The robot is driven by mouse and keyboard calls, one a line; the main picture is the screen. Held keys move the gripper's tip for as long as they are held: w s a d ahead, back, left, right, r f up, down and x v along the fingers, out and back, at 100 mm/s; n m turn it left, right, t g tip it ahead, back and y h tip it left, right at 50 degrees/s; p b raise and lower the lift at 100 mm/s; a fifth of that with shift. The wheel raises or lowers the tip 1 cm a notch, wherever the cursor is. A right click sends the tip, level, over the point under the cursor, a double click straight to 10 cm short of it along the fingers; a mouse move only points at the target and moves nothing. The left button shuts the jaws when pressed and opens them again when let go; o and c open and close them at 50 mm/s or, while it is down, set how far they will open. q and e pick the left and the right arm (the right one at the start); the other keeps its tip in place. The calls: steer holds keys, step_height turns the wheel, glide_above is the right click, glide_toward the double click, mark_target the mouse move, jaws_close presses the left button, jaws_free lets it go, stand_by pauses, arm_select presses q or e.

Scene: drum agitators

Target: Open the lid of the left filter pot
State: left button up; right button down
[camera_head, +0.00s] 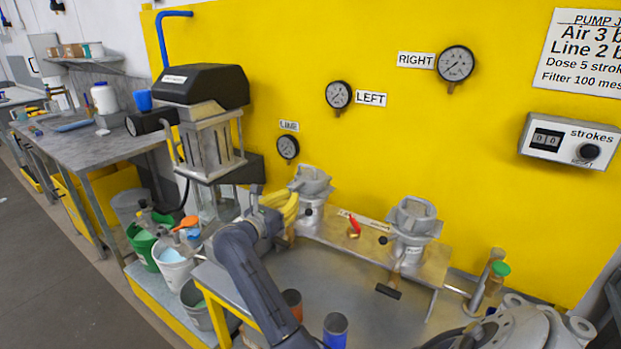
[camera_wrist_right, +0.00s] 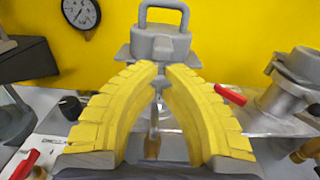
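The left filter pot (camera_head: 312,186) is a grey metal pot on the bench's raised shelf, below the LEFT gauge. In the right wrist view its grey lid (camera_wrist_right: 160,45) sits on top, with a loop handle (camera_wrist_right: 163,8) standing up. My right gripper (camera_head: 287,206) has yellow ribbed fingers and is just in front of this pot, left of it in the head view. In the right wrist view its fingertips (camera_wrist_right: 162,70) are close together, below the lid. A grey part shows in the narrow gap; contact cannot be told. My left gripper is not in view.
The right filter pot (camera_head: 408,228) stands to the right, with a red-handled valve (camera_head: 353,228) between the pots. A black-topped machine (camera_head: 202,85) stands to the left. A blue cup (camera_head: 335,329) is on the bench; buckets (camera_head: 173,266) stand lower left. The yellow wall is close behind.

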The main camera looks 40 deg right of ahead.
mark_target(291, 187)
steer(key=shift+r, duration=0.1)
stand_by(0.5)
steer(key=shift+w+d+r, duration=0.1)
steer(key=shift+d+r, duration=0.05)
steer(key=shift+r, duration=0.8)
steer(key=shift+d+r, duration=0.15)
steer(key=shift+r, duration=0.9)
steer(key=shift+w+d+r, duration=0.1)
steer(key=shift+d+r, duration=0.15)
steer(key=shift+r, duration=0.35)
steer(key=shift+w+d+r, duration=0.1)
steer(key=shift+d+r, duration=0.1)
steer(key=shift+r, duration=0.35)
steer(key=shift+d+r, duration=0.25)
steer(key=shift+r, duration=0.35)
steer(key=shift+w+d+r, duration=0.2)
steer(key=shift+d+r, duration=0.4)
steer(key=shift+r, duration=0.2)
steer(key=shift+w+d+r, duration=0.15)
steer(key=shift+d+r, duration=0.4)
steer(key=shift+r, duration=0.3)
